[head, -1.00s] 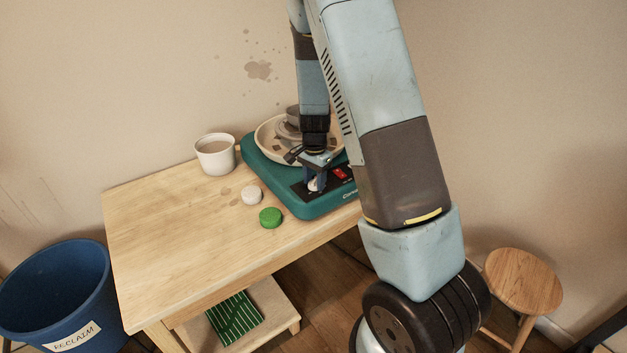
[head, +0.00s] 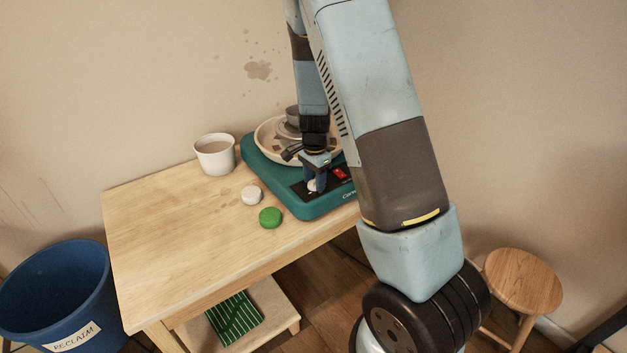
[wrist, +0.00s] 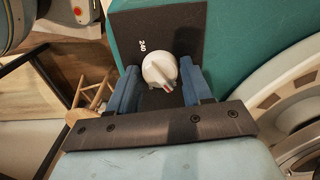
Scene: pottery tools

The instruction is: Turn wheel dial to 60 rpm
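The wheel dial is a round white knob (wrist: 159,70) with a red mark on its rim, set on a dark panel (wrist: 190,22) that reads "240" beside it. The red mark faces the palm of my gripper in the wrist view. My gripper (wrist: 160,83) has one blue finger on each side of the knob, very close to it; a thin gap seems to show, so contact is unclear. In the head view my gripper (head: 315,185) is down at the panel of the teal pottery wheel (head: 270,178) and partly covers the dial. Other numbers are hidden.
A red switch (head: 340,173) sits right beside my gripper. The wheel's cream splash pan (head: 268,143) is behind it. A white cup (head: 215,154), a white round piece (head: 252,195) and a green one (head: 270,217) stand on the wooden table (head: 160,235). The table's front left is clear.

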